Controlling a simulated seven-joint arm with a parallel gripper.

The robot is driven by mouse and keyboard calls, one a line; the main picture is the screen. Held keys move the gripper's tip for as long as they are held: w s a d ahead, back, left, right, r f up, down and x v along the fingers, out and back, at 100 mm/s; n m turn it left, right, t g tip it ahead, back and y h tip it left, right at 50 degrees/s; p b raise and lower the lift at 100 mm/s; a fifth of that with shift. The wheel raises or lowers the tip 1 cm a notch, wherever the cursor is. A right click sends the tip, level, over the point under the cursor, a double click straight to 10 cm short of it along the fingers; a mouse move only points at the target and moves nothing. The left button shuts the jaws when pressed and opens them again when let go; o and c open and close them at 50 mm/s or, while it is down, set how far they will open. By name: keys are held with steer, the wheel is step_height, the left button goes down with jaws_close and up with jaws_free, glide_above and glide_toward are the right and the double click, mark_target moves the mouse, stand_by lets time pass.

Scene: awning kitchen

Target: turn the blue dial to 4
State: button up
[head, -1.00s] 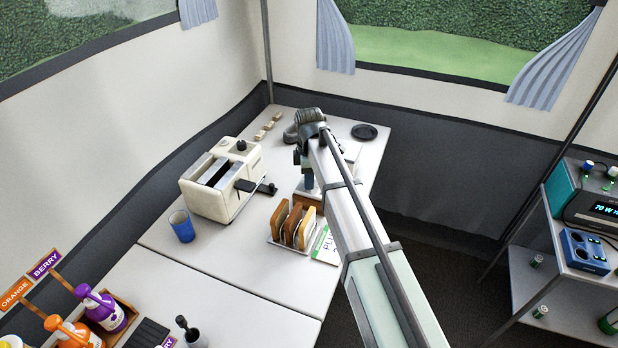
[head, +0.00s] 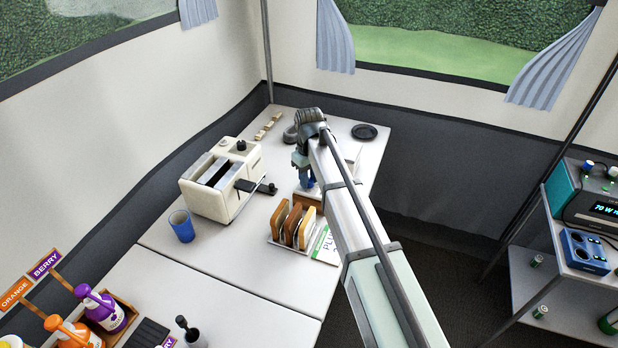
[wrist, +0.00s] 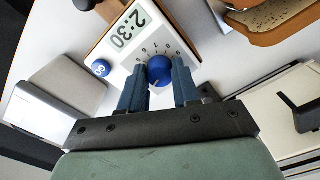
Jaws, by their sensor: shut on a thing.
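The blue dial (wrist: 159,69) sits on a white panel (wrist: 128,60) with small printed numbers around part of it. The panel's display (wrist: 130,28) appears upside down in the wrist view and reads 2:30. A pale mark shows on the dial's edge toward my gripper; the number it points to I cannot tell. My gripper (wrist: 159,88) has its two blue fingers on either side of the dial and is shut on it. In the head view my gripper (head: 306,178) is low over the table, and my arm hides most of the panel.
A blue GO button (wrist: 101,68) is beside the dial. A cream toaster (head: 225,183) and blue cup (head: 181,226) stand to the left. A rack of bread slices (head: 295,224) is just in front. A black round plate (head: 364,132) lies behind.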

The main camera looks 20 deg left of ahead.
mark_target(310, 180)
steer(key=m, duration=0.4)
steer(key=shift+m, duration=2.3)
steer(key=o, duration=1.1)
steer(key=shift+c, duration=0.2)
steer(key=shift+r, duration=0.1)
step_height(310, 180, up, 14)
steer(key=shift+d+f, duration=0.1)
steer(key=shift+f, duration=0.15)
